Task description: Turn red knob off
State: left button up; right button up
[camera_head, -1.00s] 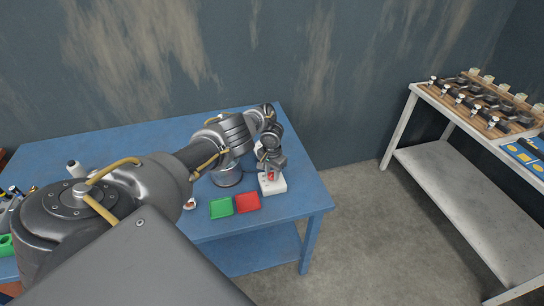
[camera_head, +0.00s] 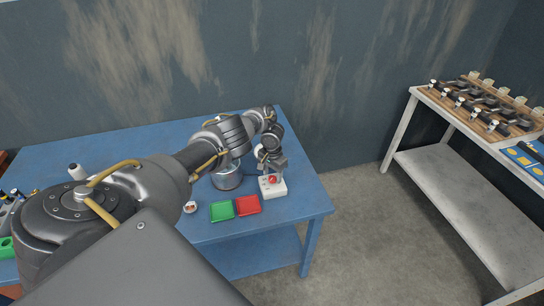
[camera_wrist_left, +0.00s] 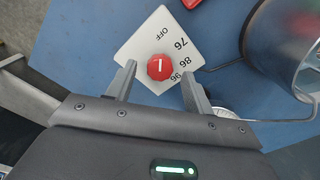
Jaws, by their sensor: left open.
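The red knob (camera_head: 272,180) sits on a white control box (camera_head: 267,193) near the right end of the blue table. In the left wrist view, the red knob (camera_wrist_left: 160,67) has a white mark on top. The white box (camera_wrist_left: 143,47) there carries the printed labels OFF, 76, 86 and 96. My left gripper (camera_head: 271,168) is just behind and above the knob. In the wrist view, my left gripper (camera_wrist_left: 158,68) is open, one finger on each side of the knob with visible gaps. My right gripper is not in view.
A green tray (camera_head: 222,211) and a red tray (camera_head: 248,205) lie left of the box. A metal pot (camera_head: 227,180) stands behind them. A cable runs from the pot's side to the box. A grey workbench (camera_head: 450,185) with engine parts stands at the right.

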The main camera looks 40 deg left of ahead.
aim_at(272, 178)
pick_arm(q)
notch_tip(272, 178, up, 10)
jog(key=p, duration=0.1)
jog(key=shift+f+p, duration=0.25)
jog(key=shift+p, duration=0.05)
jog(key=shift+a, duration=0.1)
